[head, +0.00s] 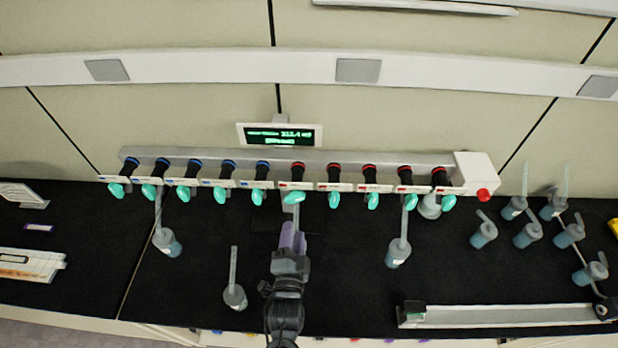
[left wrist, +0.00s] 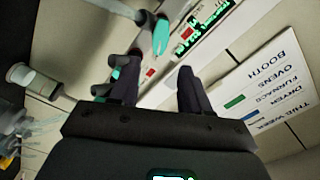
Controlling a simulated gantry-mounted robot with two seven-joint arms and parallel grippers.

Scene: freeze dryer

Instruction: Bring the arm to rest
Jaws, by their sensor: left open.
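My left gripper (head: 292,232) is in the middle of the head view, in front of the freeze dryer manifold (head: 225,160). Its dark fingers stand apart in the left wrist view (left wrist: 158,88), with nothing seen gripped between them. A grey stem (head: 296,213) shows between the gripper and a teal valve handle (head: 294,198); anything below it is hidden by the gripper. A teal handle also shows beyond the fingers in the left wrist view (left wrist: 161,36). My right gripper is in neither view.
A stemmed flask (head: 235,296) stands on the black bench, front left. Several flasks (head: 527,236) stand at right. A long rail (head: 500,315) lies front right. A display (head: 280,135) stands behind the manifold.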

